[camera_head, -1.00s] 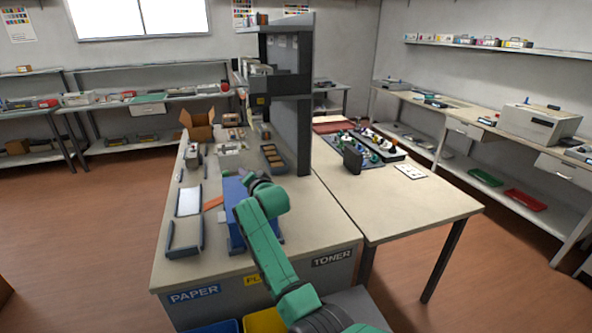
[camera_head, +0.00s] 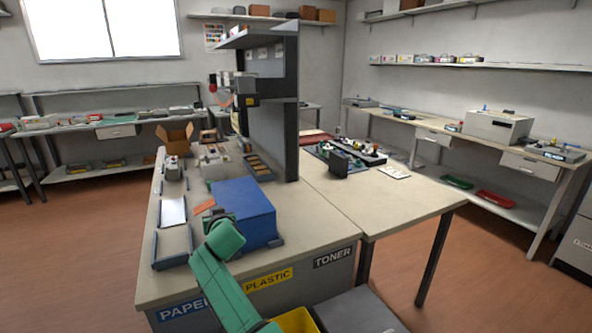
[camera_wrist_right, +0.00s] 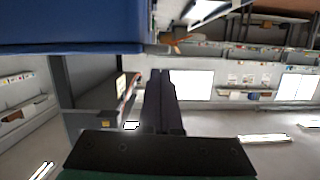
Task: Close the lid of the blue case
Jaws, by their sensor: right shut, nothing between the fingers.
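The blue case (camera_head: 245,212) sits on the light bench near its front edge. In the head view it shows a smooth blue top and side, with no opening or inside visible; I cannot tell whether the lid is fully down. My right gripper (camera_wrist_right: 163,85) is shut and empty, its dark fingers together in the right wrist view. A blue surface of the case (camera_wrist_right: 70,25) fills the upper left there, close to the fingers but with a visible gap. In the head view my green right hand is at the case's left front side, its fingertips mostly hidden. My left gripper is not in view.
Grey-framed trays (camera_head: 173,247) lie left of the case, with an orange piece (camera_head: 204,206) between. A cardboard box (camera_head: 175,138) and small parts stand farther back. A tall dark shelf unit (camera_head: 272,110) rises behind. The bench right of the case is mostly clear.

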